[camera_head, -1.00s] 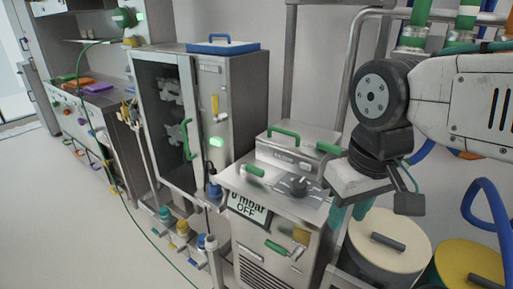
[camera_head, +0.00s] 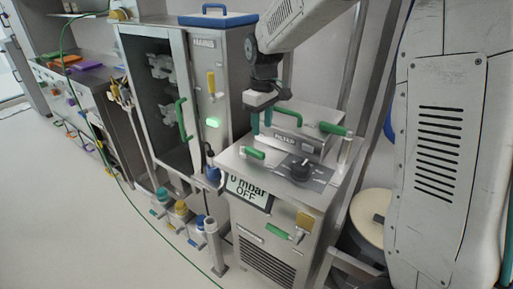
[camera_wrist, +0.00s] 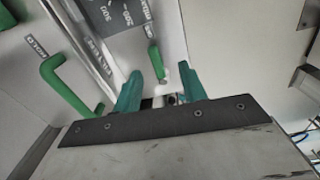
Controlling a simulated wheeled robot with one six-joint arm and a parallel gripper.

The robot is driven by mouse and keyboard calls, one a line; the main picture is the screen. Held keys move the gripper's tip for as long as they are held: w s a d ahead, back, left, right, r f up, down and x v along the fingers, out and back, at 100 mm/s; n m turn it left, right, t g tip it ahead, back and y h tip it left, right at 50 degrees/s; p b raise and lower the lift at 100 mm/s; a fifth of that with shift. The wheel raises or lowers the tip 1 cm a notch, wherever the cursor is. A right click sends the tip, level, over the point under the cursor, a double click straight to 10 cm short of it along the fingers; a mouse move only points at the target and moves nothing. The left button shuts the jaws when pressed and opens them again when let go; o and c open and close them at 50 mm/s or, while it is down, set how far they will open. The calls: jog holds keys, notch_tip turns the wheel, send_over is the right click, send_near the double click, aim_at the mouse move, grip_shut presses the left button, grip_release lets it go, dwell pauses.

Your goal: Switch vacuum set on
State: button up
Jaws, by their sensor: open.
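The vacuum set (camera_head: 265,225) is a steel cabinet whose display (camera_head: 248,190) reads "0 mbar OFF". Its top panel holds a dark round knob (camera_head: 300,170) and a green lever (camera_head: 254,153). A yellow part (camera_head: 305,219) and a green handle (camera_head: 278,231) are on its front. My gripper (camera_head: 262,130) is above the top panel's left rear, just above the green lever, with teal fingers pointing down. In the wrist view my gripper (camera_wrist: 159,73) is open and empty, with the green lever (camera_wrist: 155,62) showing between and beyond the fingertips. Contact cannot be told.
A filter box (camera_head: 285,137) with a green handle stands at the back of the top, close to my fingers. A glass-door cabinet (camera_head: 170,95) with a green light stands left. A cream-lidded drum (camera_head: 368,215) is at right. Floor at left is clear, with a green hose.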

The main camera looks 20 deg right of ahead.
aim_at(256, 150)
jog(key=shift+n, duration=0.4)
jog(key=w+f, duration=0.3)
jog(key=w, duration=0.1)
jog(key=shift+a+f, duration=0.2)
jog(key=shift+f, duration=0.2)
notch_tip(256, 150, down, 8)
jog(key=shift+r, duration=0.15)
grip_shut()
